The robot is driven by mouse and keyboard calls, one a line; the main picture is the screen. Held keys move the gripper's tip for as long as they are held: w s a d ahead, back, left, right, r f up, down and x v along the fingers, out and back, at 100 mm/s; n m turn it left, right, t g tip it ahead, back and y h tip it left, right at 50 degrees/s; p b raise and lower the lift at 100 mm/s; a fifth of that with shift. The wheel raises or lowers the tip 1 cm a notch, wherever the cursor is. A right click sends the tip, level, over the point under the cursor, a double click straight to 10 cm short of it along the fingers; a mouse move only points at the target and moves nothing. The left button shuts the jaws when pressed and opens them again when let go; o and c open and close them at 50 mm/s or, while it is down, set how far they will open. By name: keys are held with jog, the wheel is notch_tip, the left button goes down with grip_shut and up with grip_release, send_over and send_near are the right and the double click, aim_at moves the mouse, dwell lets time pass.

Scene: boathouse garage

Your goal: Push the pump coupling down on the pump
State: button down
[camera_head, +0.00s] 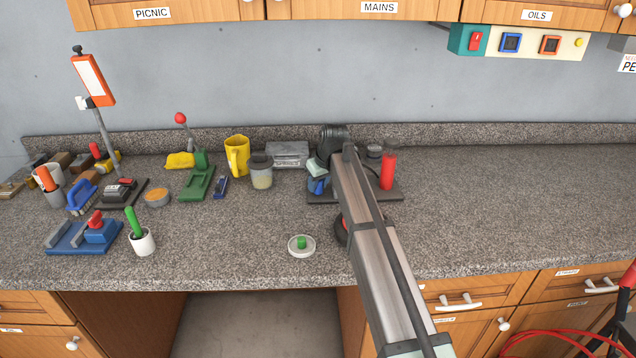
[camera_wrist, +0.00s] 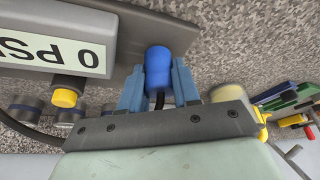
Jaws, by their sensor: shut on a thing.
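My gripper (camera_wrist: 157,82) is shut on a blue rounded coupling (camera_wrist: 158,62), with a finger on each side of it. A dark cord or hose shows below the coupling between the fingers. The pump's grey housing (camera_wrist: 60,35), with a "0 PSI" label, is beside it in the wrist view. In the head view my gripper (camera_head: 318,169) is over the left end of the pump's dark base plate (camera_head: 390,195), with the blue coupling (camera_head: 316,186) just below it. My arm hides much of the pump. I cannot tell how the coupling's lower end sits.
A red cylinder (camera_head: 387,170) stands on the base plate's right. A lidded jar (camera_head: 261,172) and a yellow mug (camera_head: 237,156) stand close to the left. A round dish with a green knob (camera_head: 301,245) lies in front. The right counter (camera_head: 530,200) is clear.

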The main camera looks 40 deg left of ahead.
jog(key=shift+f, duration=0.3)
jog(key=c, duration=0.7)
grip_release()
jog(key=shift+c, duration=0.2)
jog(key=v, duration=1.4)
jog(key=shift+f, duration=0.1)
